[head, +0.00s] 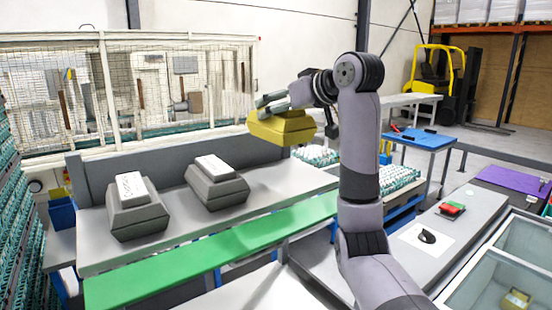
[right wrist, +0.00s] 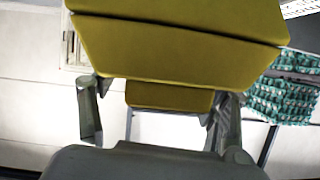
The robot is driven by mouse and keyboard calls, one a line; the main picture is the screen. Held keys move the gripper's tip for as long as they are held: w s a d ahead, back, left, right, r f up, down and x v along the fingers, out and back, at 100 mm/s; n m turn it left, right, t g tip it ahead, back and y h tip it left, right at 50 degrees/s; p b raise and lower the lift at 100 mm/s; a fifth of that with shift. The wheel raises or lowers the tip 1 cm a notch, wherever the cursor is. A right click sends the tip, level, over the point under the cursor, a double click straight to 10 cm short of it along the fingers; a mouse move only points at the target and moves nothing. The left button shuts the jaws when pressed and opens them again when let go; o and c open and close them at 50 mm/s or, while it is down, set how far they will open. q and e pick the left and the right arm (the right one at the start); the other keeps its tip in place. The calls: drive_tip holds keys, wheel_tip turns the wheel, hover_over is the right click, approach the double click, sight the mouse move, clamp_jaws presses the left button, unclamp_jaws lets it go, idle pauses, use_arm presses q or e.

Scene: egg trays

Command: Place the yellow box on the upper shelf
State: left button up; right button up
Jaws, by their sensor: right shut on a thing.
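The yellow box (head: 281,128) is held up in the air in the head view, above the right end of the grey shelf (head: 290,180). It fills the upper part of the right wrist view (right wrist: 180,50). My right gripper (head: 272,101) is shut on the yellow box, with its fingers (right wrist: 155,115) on either side of the box's narrow part. My left gripper is not in view.
Two grey boxes with white tops, one at the left (head: 138,208) and one in the middle (head: 216,182), sit on the shelf. The shelf's right part is bare. A green strip (head: 215,245) runs along the front. Egg trays (head: 398,178) stand at the right.

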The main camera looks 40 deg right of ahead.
wheel_tip(320, 180, down, 6)
drive_tip(key=shift+f, duration=2.5)
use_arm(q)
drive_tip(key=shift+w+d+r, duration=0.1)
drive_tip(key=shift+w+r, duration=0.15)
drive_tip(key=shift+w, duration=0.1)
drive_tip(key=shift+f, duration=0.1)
use_arm(e)
drive_tip(key=shift+f, duration=0.15)
drive_tip(key=o, duration=1.9)
drive_tip(key=shift+a, duration=0.1)
